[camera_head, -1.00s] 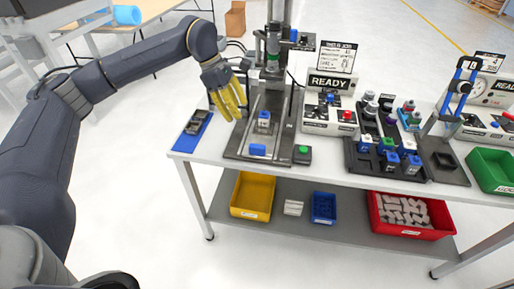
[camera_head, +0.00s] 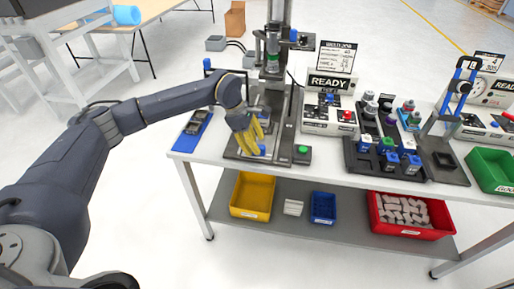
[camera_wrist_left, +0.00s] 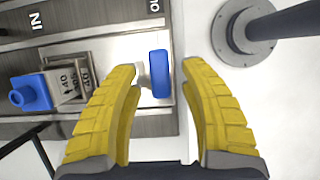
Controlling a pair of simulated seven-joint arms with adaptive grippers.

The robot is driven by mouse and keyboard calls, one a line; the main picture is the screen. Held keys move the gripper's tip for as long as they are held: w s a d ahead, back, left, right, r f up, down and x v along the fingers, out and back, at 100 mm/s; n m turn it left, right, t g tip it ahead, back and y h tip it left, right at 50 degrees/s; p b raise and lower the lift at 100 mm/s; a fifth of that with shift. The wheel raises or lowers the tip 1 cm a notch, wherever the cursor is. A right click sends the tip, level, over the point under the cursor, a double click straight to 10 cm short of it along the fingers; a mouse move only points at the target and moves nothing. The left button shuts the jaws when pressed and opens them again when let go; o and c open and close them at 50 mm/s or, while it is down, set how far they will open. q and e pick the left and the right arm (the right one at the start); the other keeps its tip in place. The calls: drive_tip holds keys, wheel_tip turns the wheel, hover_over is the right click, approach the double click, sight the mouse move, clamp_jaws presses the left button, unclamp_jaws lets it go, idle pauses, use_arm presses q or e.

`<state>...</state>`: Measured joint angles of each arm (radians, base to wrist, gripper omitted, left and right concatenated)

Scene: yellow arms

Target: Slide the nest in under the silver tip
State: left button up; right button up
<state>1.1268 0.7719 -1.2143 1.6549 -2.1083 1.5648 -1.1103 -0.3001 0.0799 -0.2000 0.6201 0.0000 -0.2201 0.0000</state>
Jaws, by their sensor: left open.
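The nest (camera_wrist_left: 70,75) shows in the left wrist view as a plate with a pocket holding a grey block numbered 40 with a blue top (camera_wrist_left: 32,92). A blue handle (camera_wrist_left: 160,74) stands at its near end. My left gripper (camera_wrist_left: 160,68) is open, its yellow fingers on either side of the handle; contact cannot be told. In the head view the left gripper (camera_head: 253,145) covers most of the nest. The press head with its silver tip (camera_head: 271,69) stands on the column behind, beyond the nest. My right gripper is not in view.
A blue mat with a dark fixture (camera_head: 196,127) lies left of the press base. A green button (camera_head: 303,150) is at its front right corner. The READY box (camera_head: 328,115) and a black rack of bottles (camera_head: 385,150) stand to the right.

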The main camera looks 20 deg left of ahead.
use_arm(q)
drive_tip(key=shift+x, duration=1)
clamp_jaws()
